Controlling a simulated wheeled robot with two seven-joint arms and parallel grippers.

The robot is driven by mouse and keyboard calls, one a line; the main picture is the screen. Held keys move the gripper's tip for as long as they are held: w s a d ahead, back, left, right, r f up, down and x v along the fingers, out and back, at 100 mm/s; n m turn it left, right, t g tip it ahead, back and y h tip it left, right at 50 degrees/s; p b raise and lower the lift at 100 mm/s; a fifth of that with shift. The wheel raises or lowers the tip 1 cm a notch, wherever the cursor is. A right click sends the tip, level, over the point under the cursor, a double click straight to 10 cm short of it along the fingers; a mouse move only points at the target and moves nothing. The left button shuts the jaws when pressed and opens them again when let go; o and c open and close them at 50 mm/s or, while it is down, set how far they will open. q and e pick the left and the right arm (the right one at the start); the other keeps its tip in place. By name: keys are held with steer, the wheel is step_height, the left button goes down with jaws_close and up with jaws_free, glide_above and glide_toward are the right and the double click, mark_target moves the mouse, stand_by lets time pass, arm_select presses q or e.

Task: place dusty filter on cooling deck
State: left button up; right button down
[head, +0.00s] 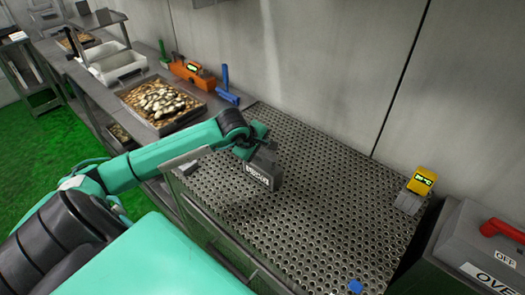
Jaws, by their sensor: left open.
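The cooling deck, which I take to be the perforated metal surface (325,190), fills the middle and right, with holes all over it. No other thing is clearly a filter. My right gripper is not in view.
A yellow device with a green display (422,181) stands at the deck's right back. A grey box with a red handle (495,245) is at right. A tray of pale pieces (162,103), an orange device (192,73) and a blue tool (227,92) are farther back. The deck's middle is clear.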

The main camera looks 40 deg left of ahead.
arm_select(q)
steer(key=b+v, duration=0.3)
steer(key=v, duration=0.8)
steer(key=shift+s, duration=0.15)
